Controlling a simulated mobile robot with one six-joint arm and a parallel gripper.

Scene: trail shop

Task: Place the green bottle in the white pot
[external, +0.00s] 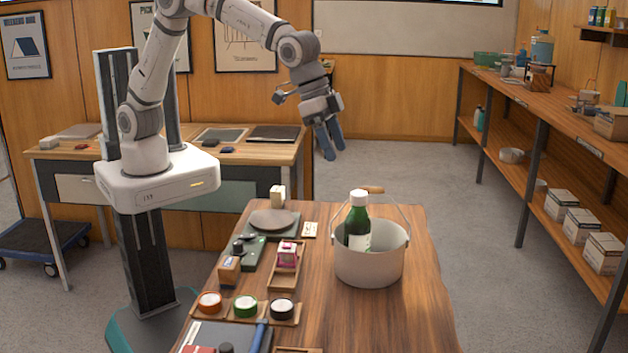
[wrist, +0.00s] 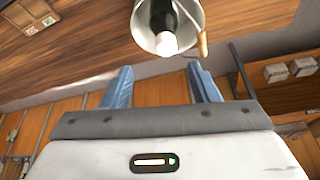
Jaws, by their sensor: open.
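The green bottle (external: 357,220) has a white cap and a pale label. It stands inside the white pot (external: 368,268), near its left side, with its neck and cap above the rim. The pot has a raised wire handle and sits on the right part of the wooden table. In the wrist view the bottle (wrist: 163,22) shows inside the pot (wrist: 190,45), beyond the fingertips. My gripper (external: 329,145) is open and empty, in the air above and behind the pot, apart from both. Its blue fingers (wrist: 160,78) are spread in the wrist view.
The wooden table (external: 375,325) holds a dark round plate (external: 273,222), a small pink-and-white box (external: 288,254) in a tray, and several round tins left of the pot. A shelf (external: 560,120) with boxes stands at the right. The table right of the pot is clear.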

